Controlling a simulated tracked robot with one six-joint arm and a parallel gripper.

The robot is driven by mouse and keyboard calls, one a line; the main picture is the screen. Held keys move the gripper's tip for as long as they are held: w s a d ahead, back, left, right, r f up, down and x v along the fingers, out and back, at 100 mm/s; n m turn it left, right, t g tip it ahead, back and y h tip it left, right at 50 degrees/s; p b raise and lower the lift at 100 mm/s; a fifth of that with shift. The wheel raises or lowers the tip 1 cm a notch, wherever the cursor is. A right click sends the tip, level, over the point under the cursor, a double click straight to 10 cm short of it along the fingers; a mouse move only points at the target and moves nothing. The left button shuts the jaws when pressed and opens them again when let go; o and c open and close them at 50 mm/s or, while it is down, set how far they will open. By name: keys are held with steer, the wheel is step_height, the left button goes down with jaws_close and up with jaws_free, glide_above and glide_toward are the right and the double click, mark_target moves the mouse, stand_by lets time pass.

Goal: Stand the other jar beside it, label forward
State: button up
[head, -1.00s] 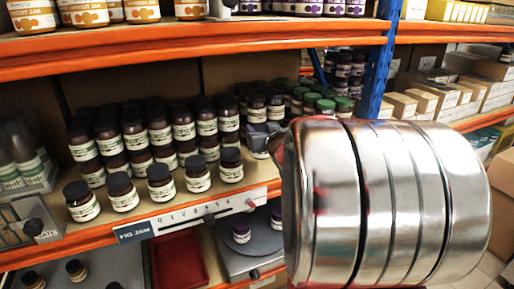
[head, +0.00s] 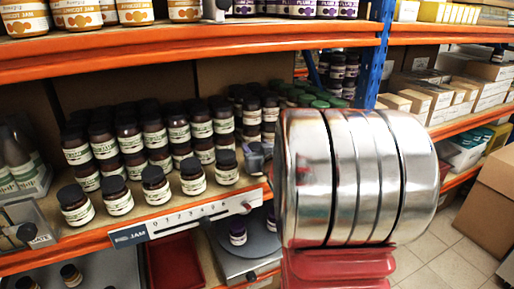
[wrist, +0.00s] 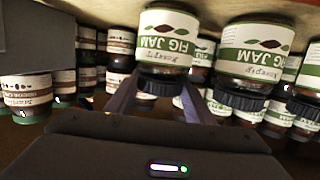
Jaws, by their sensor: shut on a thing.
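In the wrist view, which shows the scene upside down, my gripper (wrist: 160,100) has its two fingers either side of the dark lid of a fig jam jar (wrist: 167,50). This jar's green and white label faces the wrist camera. Another fig jam jar (wrist: 250,55) stands close beside it, label also towards the camera. In the head view my gripper (head: 256,158) is at the right end of a front row of dark-lidded jars, just right of the end jar (head: 226,167).
Several rows of jars (head: 150,130) fill the shelf behind. Green-lidded jars (head: 318,101) stand further right. A numbered scale strip (head: 190,217) runs along the shelf's front edge. An orange shelf beam (head: 180,60) is above, and a blue upright (head: 372,75) stands right.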

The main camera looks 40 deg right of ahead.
steer(key=o, duration=1.6)
steer(key=shift+s+a+r, duration=0.1)
steer(key=shift+s, duration=0.15)
steer(key=shift+v, duration=5.75)
steer(key=shift+a, duration=0.1)
